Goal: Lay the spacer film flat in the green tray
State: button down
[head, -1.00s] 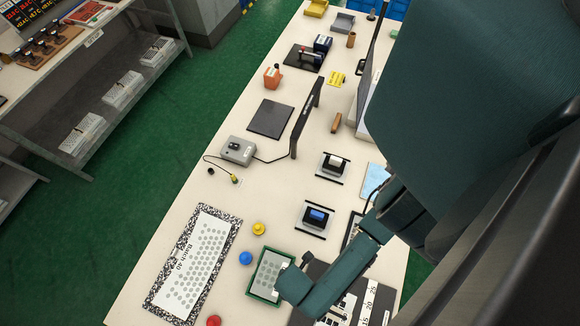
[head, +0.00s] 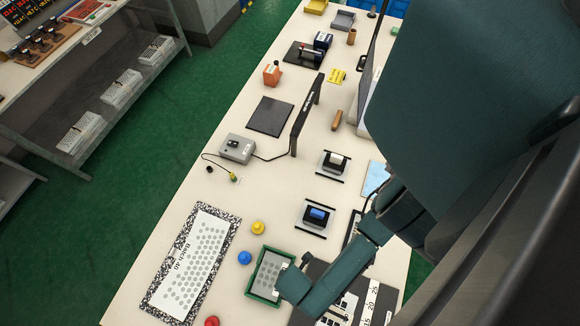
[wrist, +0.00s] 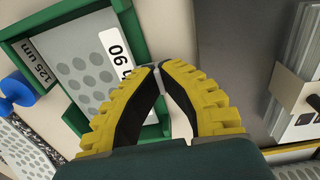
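The green tray (head: 249,290) stands on the table at the lower middle of the head view; its rim also shows in the wrist view (wrist: 72,118). The spacer film (head: 268,270), a pale grey sheet with rows of darker dots, is within the tray's outline. Whether the whole film touches the tray floor is unclear.
A blue knob (head: 245,258) and a yellow knob (head: 258,228) stand beside the tray, and a red knob (head: 212,322) is in front. A speckled board with a dotted sheet (head: 193,262) lies to the left. A dark panel with white pieces (head: 345,305) lies to the right.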

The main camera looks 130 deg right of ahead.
jog(key=shift+f, duration=0.25)
jog(key=c, duration=1.2)
grip_release()
jog(key=shift+o, duration=0.2)
notch_tip(320, 180, up, 12)
jog(key=shift+a, duration=0.15)
jog(key=shift+s, duration=0.1)
